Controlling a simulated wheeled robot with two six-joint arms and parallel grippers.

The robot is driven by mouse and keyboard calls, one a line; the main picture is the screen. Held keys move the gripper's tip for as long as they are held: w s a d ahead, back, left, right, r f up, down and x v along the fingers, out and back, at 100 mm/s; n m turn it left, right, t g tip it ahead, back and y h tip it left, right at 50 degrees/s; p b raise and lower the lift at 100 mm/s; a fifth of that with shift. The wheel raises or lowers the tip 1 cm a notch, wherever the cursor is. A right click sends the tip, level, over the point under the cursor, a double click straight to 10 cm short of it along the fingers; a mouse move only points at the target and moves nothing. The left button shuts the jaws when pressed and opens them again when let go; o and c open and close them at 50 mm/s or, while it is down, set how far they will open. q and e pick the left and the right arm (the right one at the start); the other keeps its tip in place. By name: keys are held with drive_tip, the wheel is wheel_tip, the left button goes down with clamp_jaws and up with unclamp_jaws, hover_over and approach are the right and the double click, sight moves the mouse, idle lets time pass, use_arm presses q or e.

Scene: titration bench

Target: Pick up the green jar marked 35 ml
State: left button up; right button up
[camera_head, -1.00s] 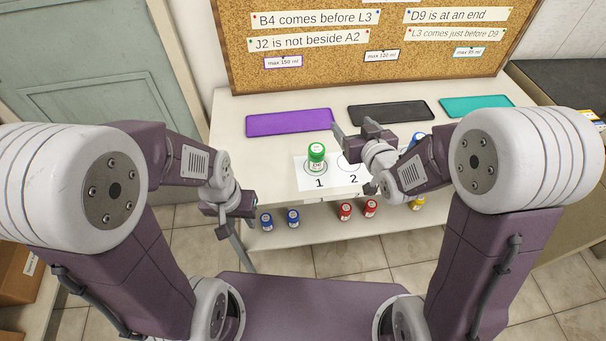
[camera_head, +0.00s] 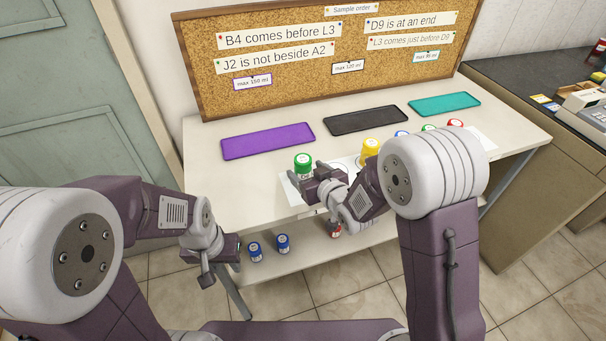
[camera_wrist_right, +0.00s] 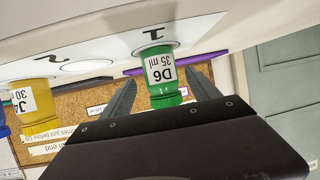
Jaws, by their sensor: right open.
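The green jar (camera_head: 303,165) stands upright on the bench, on the white strip. In the right wrist view, which is upside down, the green jar (camera_wrist_right: 160,74) has a label reading "D6 35 ml" and stands at the spot marked 1. My right gripper (camera_head: 318,180) is close in front of it, at its right side in the head view. In the wrist view my right gripper (camera_wrist_right: 162,92) is open, with one finger on each side of the jar and gaps visible. My left gripper (camera_head: 212,262) hangs low at the bench's left front; its jaws are unclear.
A yellow jar (camera_head: 370,149) stands to the right; blue, green and red (camera_head: 455,123) jars follow along the strip. Purple (camera_head: 267,139), black (camera_head: 362,120) and teal (camera_head: 445,104) mats lie behind. Blue jars (camera_head: 283,243) and a red one stand on the lower shelf.

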drive_tip(key=x, duration=0.5)
drive_tip(key=shift+w+a+f, duration=0.1)
drive_tip(key=shift+w+a, duration=0.05)
drive_tip(key=shift+a, duration=0.1)
drive_tip(key=c, duration=1.5)
